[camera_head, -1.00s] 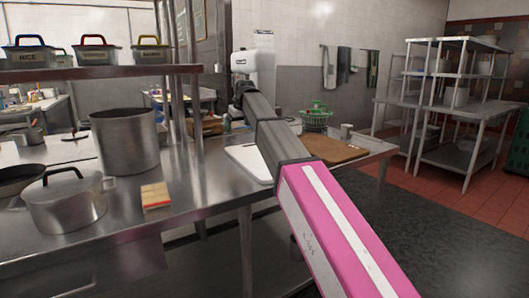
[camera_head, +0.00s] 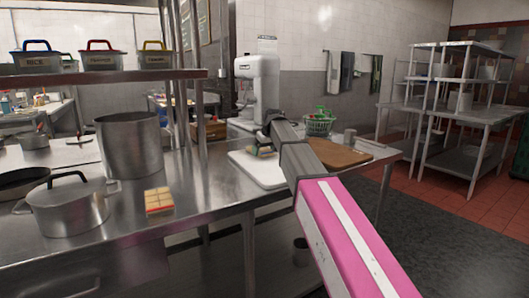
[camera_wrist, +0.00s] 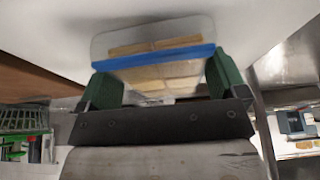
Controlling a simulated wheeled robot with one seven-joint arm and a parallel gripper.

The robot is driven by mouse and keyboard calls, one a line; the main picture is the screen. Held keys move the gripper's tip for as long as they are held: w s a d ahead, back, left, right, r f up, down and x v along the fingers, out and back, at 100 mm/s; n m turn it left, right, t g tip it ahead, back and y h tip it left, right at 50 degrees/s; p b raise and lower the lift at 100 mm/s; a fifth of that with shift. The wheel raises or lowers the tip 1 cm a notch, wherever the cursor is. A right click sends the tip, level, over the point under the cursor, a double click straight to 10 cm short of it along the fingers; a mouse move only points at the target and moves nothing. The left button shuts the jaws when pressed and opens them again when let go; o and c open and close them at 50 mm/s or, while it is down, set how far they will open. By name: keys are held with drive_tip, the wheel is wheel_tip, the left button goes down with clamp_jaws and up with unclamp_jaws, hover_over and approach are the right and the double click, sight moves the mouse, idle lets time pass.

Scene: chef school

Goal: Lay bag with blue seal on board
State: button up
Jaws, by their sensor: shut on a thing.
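The clear bag with the blue seal (camera_wrist: 155,58) holds pale yellow-brown pieces and lies between the green fingers of my gripper (camera_wrist: 163,75) in the wrist view. My gripper is shut on it. In the head view, a small part of the bag (camera_head: 262,151) shows at the end of my arm, over the white board (camera_head: 246,167). The board lies flat on the steel counter, partly hidden by my arm. It fills the wrist view as a white surface (camera_wrist: 60,30) behind the bag. I cannot tell whether the bag touches the board.
A brown wooden board (camera_head: 345,155) lies right of the white board. Behind stand a white mixer (camera_head: 262,82), a green basket (camera_head: 319,126) and a cup (camera_head: 350,135). On the left are a tall pot (camera_head: 130,145), a lidded pot (camera_head: 68,205) and another yellow-and-red packet (camera_head: 158,200).

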drive_tip(key=shift+f, duration=0.25)
drive_tip(key=o, duration=0.7)
drive_tip(key=shift+o, duration=0.2)
drive_tip(key=v, duration=1.2)
drive_tip(key=shift+r, duration=0.1)
